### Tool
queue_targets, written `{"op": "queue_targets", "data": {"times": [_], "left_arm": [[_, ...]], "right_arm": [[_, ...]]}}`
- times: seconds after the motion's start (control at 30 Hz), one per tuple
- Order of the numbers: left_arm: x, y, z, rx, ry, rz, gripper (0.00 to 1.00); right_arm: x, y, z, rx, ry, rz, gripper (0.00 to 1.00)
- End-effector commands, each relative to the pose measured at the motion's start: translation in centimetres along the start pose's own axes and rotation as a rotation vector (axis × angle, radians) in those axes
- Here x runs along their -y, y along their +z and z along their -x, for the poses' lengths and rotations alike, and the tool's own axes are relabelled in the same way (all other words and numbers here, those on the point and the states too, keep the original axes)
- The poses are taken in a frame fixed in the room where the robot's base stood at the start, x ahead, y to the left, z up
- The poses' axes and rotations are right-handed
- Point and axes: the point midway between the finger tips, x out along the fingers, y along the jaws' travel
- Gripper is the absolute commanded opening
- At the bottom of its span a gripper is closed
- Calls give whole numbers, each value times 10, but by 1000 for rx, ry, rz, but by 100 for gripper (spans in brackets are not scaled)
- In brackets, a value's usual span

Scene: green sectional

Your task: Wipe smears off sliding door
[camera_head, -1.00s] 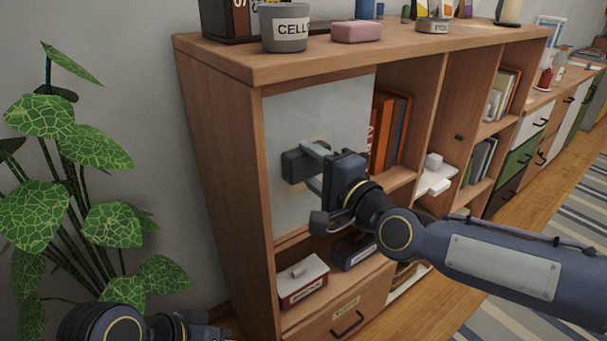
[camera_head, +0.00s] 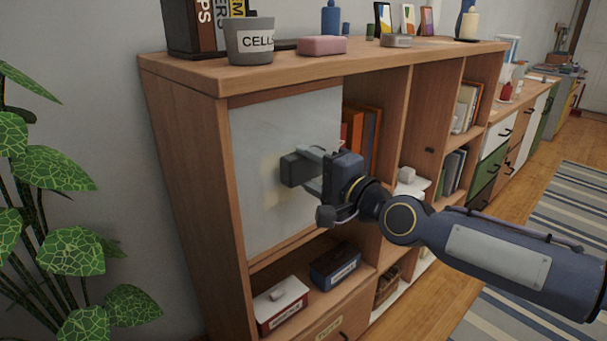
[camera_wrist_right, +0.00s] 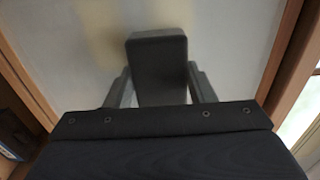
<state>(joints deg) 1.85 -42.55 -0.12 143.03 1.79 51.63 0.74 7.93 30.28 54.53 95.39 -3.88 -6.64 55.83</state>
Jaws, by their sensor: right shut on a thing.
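The sliding door (camera_head: 262,142) is a pale grey panel in the upper left bay of the wooden bookcase. A faint yellowish smear (camera_head: 268,172) shows on it, left of the gripper. In the right wrist view a yellowish patch (camera_wrist_right: 105,35) shows on the door. My right gripper (camera_head: 312,172) is shut on a dark grey block (camera_head: 291,170), which is at the door's face; I cannot tell if it presses on it. The block also shows between the fingers in the right wrist view (camera_wrist_right: 158,60). My left gripper is out of view.
The bookcase top (camera_head: 210,75) holds a grey cup (camera_head: 250,42), a pink block (camera_head: 322,45) and several other items. Boxes (camera_head: 280,303) sit on the shelf below the door. A leafy plant (camera_head: 70,250) stands at the left. Open floor lies at the right.

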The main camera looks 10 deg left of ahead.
Motion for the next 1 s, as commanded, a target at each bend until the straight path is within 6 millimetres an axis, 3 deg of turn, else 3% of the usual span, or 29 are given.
{"op": "queue_targets", "data": {"times": [0.27, 0.8, 1.0], "left_arm": [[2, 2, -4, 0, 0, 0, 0], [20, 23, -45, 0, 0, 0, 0], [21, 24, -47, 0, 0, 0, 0]], "right_arm": [[-1, 0, 3, -1, -2, 1, 31], [-3, -2, 55, -4, -3, -1, 31], [0, 1, 61, 0, -1, 1, 31]]}}
